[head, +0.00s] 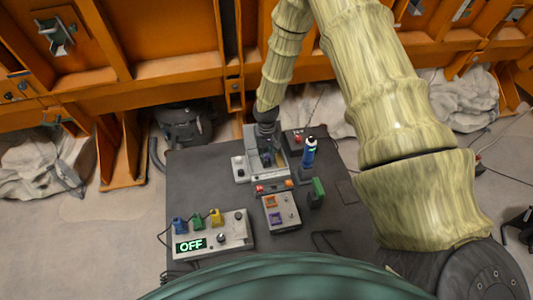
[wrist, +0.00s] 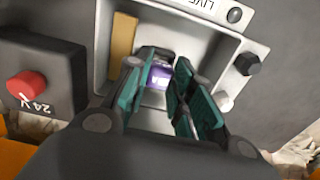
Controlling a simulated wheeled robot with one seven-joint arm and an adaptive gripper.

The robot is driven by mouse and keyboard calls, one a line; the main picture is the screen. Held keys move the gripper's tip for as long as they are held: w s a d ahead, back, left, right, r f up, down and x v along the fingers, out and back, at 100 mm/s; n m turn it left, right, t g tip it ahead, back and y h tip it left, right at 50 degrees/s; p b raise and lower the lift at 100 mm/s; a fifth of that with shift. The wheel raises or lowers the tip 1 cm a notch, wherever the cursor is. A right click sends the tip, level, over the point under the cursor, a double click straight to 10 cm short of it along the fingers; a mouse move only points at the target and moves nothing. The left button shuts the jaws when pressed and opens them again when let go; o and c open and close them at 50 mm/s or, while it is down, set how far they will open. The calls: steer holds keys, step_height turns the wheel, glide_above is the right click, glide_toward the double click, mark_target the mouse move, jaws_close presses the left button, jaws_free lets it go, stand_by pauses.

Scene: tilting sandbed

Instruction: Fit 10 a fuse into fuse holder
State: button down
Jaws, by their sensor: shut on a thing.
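A small purple fuse (wrist: 160,76) shows between the teal fingertips of my gripper (wrist: 160,82) in the wrist view. My gripper is shut on it, inside the open grey fuse holder housing (wrist: 238,50). A tan strip (wrist: 123,48) stands on the housing's inner left side. The fuse's mark is too small to read, and its lower end and the contacts are hidden. In the head view my gripper (head: 267,152) reaches down into the housing (head: 243,173); I cannot tell whether the fuse is seated.
A box with a red button (wrist: 28,86) marked 24V stands beside the housing. On the dark table (head: 205,190) are a blue bottle (head: 309,152), a green-topped item (head: 318,187), a grey tray (head: 289,217) with orange and purple squares, and a unit reading OFF (head: 235,243).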

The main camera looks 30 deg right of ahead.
steer(key=shift+f+b, duration=0.7)
steer(key=shift+f, duration=0.4)
stand_by(0.5)
steer(key=c, duration=1.1)
jaws_free()
steer(key=shift+c, duration=0.2)
steer(key=shift+o, duration=0.3)
steer(key=o, duration=0.4)
steer(key=shift+r, duration=0.1)
steer(key=shift+r+p, duration=2.3)
steer(key=shift+r, duration=1.65)
